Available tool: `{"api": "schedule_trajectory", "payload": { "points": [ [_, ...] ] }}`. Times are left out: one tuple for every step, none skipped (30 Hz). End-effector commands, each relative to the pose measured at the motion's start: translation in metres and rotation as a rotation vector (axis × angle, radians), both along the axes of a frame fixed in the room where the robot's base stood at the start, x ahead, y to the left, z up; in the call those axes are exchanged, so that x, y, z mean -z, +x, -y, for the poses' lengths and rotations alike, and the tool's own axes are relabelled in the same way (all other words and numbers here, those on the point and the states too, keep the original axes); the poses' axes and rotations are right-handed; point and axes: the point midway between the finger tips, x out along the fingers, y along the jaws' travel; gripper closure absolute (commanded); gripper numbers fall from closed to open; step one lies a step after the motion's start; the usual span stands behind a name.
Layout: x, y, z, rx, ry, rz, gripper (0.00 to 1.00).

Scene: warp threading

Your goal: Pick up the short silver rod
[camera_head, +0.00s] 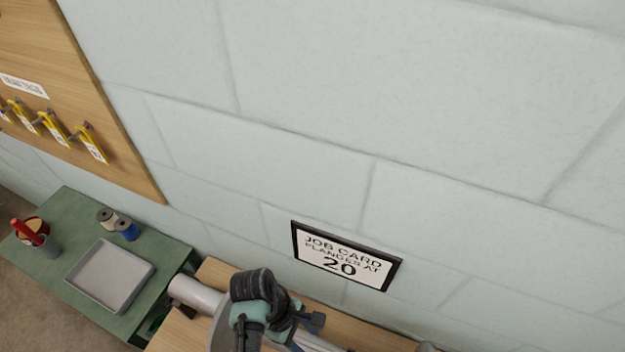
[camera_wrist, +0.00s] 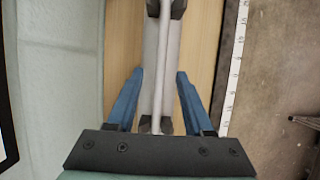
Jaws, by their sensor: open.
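My gripper (camera_wrist: 159,72) is open in the wrist view, its two blue fingers apart on either side of a thin silver rod (camera_wrist: 164,60). The rod runs lengthwise over a thicker pale grey cylinder (camera_wrist: 150,75) between dark blocks at the top and bottom of the view. The rod touches neither finger, and its full length cannot be seen. In the head view my wrist covers much of the bench, and the thin rod cannot be made out there.
A wooden bench (camera_wrist: 122,40) lies under the cylinder, with a ruler strip (camera_wrist: 236,60) along its edge. At left in the head view, a green table (camera_head: 75,215) bears a grey tray (camera_head: 110,245), spools (camera_head: 126,229) and a cup (camera_head: 47,245). A job card (camera_head: 345,257) hangs on the wall.

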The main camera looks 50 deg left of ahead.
Motion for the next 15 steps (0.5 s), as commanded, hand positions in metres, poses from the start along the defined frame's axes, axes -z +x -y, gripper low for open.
{"api": "schedule_trajectory", "payload": {
  "points": [
    [0.0042,0.0005,0.0021,0.001,-0.002,-0.001,0.48],
    [0.0061,0.0011,0.0027,0.001,-0.001,-0.002,0.48],
    [0.008,0.0016,0.003,0.0,0.0,0.0,0.48],
    [0.0091,0.0017,0.0034,0.001,0.0,0.0,0.48],
    [0.0096,0.0018,0.0036,0.001,0.0,0.0,0.48],
    [0.01,0.0018,0.0036,0.001,0.0,0.0,0.48],
    [0.0101,0.0018,0.0035,0.001,0.0,0.0,0.48],
    [0.0101,0.0019,0.0035,0.001,0.001,0.0,0.48],
    [0.01,0.0019,0.0034,0.001,0.0,0.0,0.48],
    [0.0099,0.0018,0.0034,0.001,0.0,0.0,0.48],
    [0.0099,0.0018,0.0034,0.001,0.0,0.0,0.5],
    [0.0098,0.0018,0.0034,0.001,0.001,0.001,0.57],
    [0.0097,0.0019,0.0035,0.001,0.0,0.0,0.63],
    [0.0097,0.0019,0.0035,0.001,0.001,0.001,0.68],
    [0.0096,0.0019,0.0034,0.001,0.001,0.001,0.75]
  ]
}}
